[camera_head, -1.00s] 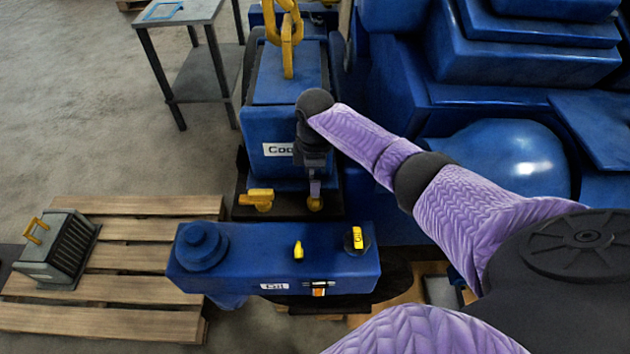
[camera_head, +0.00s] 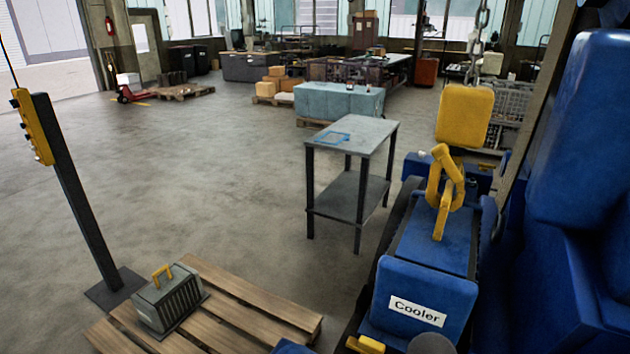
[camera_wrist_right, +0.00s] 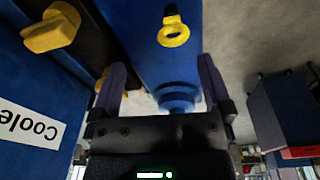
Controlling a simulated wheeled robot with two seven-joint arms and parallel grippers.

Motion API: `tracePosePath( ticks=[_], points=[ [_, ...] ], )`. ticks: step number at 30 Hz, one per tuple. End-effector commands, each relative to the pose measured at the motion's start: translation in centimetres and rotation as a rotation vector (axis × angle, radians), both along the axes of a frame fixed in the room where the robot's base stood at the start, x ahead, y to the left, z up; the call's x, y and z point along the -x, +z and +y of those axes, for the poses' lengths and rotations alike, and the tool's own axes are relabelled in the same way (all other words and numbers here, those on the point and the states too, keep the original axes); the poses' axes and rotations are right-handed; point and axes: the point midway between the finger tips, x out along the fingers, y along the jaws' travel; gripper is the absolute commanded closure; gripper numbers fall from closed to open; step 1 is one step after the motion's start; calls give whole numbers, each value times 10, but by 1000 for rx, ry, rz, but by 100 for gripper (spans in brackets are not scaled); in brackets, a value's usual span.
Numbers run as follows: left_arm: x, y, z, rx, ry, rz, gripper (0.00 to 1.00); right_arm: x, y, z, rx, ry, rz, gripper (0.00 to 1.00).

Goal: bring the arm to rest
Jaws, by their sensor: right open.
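My right gripper (camera_wrist_right: 160,75) shows in the right wrist view with its two fingers spread apart and nothing between them. Beyond the fingers is a blue housing (camera_wrist_right: 150,45) with a yellow ring (camera_wrist_right: 173,32) and a round blue cap (camera_wrist_right: 177,98). The blue cooler (camera_head: 420,275) with its white label stands at the lower right in the head view; its label (camera_wrist_right: 25,122) also shows in the right wrist view, to the left of the gripper. In the head view only a dark rounded piece, probably of my right arm, shows at the bottom edge. My left gripper is in neither view.
Yellow handles (camera_wrist_right: 52,30) sit by the cooler. A yellow hook (camera_head: 442,185) hangs on a chain above it, under a yellow block (camera_head: 464,115). A wooden pallet (camera_head: 240,305) holds a grey finned box (camera_head: 168,300). A small table (camera_head: 360,135) and open floor lie beyond.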

Motion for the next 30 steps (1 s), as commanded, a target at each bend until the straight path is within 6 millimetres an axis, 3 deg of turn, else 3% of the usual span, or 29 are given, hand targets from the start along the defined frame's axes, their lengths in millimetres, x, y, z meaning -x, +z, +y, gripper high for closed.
tracePosePath(
  ticks=[3,7,13,18,24,30],
  points=[
    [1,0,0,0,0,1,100,37,-5,21,-50,-119,-39,0],
    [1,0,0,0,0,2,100,68,0,29,-87,-266,-76,0],
    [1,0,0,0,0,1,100,112,17,23,-112,-518,-131,0],
    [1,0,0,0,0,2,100,145,38,6,-100,-739,-176,0],
    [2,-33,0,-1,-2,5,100,136,-50,8,-82,-725,-143,0],
    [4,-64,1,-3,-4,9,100,140,-140,8,-64,-715,-108,0]
  ],
)
